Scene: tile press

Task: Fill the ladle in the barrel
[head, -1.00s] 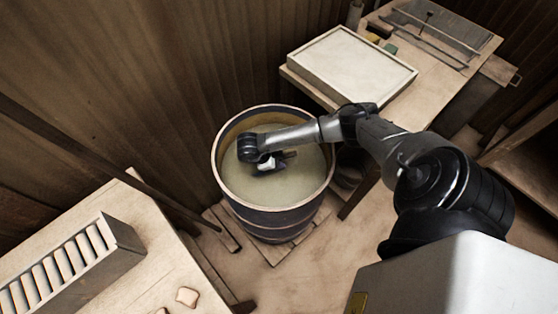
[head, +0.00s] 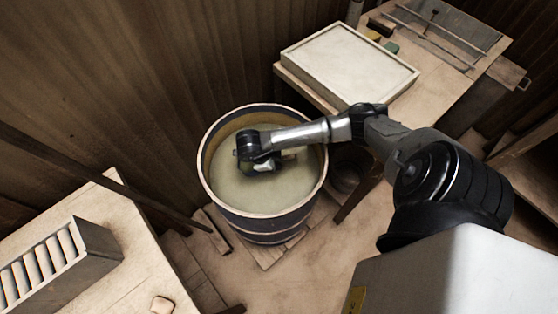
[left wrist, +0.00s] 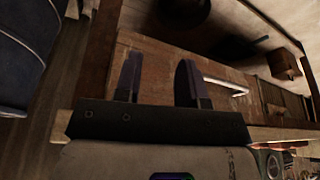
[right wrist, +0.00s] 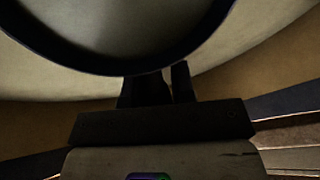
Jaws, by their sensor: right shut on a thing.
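The barrel (head: 263,226), round with dark bands, stands on the floor and holds pale cloudy liquid (head: 231,184). My right gripper (head: 270,165) is inside the barrel's mouth, low over the liquid. In the right wrist view the ladle (right wrist: 125,69) shows as a big dark round rim just beyond the fingers (right wrist: 165,85). Pale grey shows inside its rim; I cannot tell how full it is. The fingers are shut on the ladle, their grip partly hidden. My left gripper (left wrist: 160,80) is open and empty, away from the barrel, which shows at the left edge (left wrist: 25,50).
A bench (head: 440,95) with a pale framed tray (head: 350,65) stands behind the barrel to the right. A table (head: 130,265) at lower left carries a slotted rack (head: 98,255) and a small pale piece (head: 162,304). A wooden wall is close behind the barrel.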

